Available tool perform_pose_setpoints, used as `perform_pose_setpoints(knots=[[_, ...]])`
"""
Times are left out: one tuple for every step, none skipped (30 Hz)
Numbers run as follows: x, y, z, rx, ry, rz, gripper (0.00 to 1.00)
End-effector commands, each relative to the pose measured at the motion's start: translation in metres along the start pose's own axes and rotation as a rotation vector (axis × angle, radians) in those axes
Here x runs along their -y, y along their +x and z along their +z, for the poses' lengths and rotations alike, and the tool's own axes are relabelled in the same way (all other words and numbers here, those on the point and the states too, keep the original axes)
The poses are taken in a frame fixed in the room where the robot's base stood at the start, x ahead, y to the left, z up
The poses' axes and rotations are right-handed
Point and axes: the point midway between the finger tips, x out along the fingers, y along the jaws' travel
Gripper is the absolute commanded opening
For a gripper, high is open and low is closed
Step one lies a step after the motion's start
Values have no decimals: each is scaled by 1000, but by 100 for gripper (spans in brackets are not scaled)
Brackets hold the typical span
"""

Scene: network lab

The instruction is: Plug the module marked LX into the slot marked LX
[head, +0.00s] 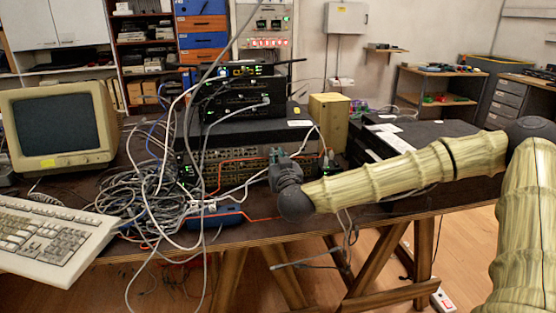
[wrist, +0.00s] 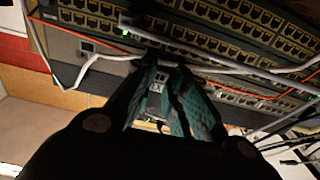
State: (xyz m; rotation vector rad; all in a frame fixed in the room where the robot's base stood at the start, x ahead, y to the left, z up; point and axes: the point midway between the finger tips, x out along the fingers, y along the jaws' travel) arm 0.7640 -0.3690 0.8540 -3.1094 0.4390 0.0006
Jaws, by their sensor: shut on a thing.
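My gripper (head: 279,158) is in front of the stacked network switches, close to their port face. In the wrist view my gripper (wrist: 163,72) has its two dark green fingers shut on a small grey module (wrist: 156,86). The module is mostly hidden between the fingers, and I cannot read a mark on it. A switch with rows of ports (wrist: 245,45) lies just beyond the fingertips; it also shows in the head view (head: 235,170). I cannot make out which slot is marked LX, nor whether the module touches any slot.
Grey and orange cables (wrist: 235,68) cross the switch face near the fingertips. A tangle of cables (head: 140,195) lies to the left, between an old monitor (head: 60,128) and the switches. A blue box (head: 220,216) sits near the table's front edge. A keyboard (head: 50,238) is at left.

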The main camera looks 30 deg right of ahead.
Motion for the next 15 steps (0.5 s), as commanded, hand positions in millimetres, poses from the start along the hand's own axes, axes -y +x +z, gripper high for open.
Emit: perform_pose_setpoints(knots=[[0, 1, 0, 0, 0, 0, 0], [0, 1, 0, 0, 0, 0, 0], [0, 1, 0, 0, 0, 0, 0], [0, 2, 0, 0, 0, 0, 0], [0, 2, 0, 0, 0, 0, 0], [0, 2, 0, 0, 0, 0, 0], [0, 3, 0, 0, 0, 0, 0], [0, 3, 0, 0, 0, 0, 0], [0, 4, 0, 0, -1, -1, 0], [0, 4, 0, 0, -1, -1, 0], [0, 4, 0, 0, -1, -1, 18], [0, 4, 0, 0, 0, -1, 25], [0, 4, 0, 0, 0, -1, 30], [0, 4, 0, 0, 0, -1, 36], [0, 4, 0, 0, 0, -1, 39]])
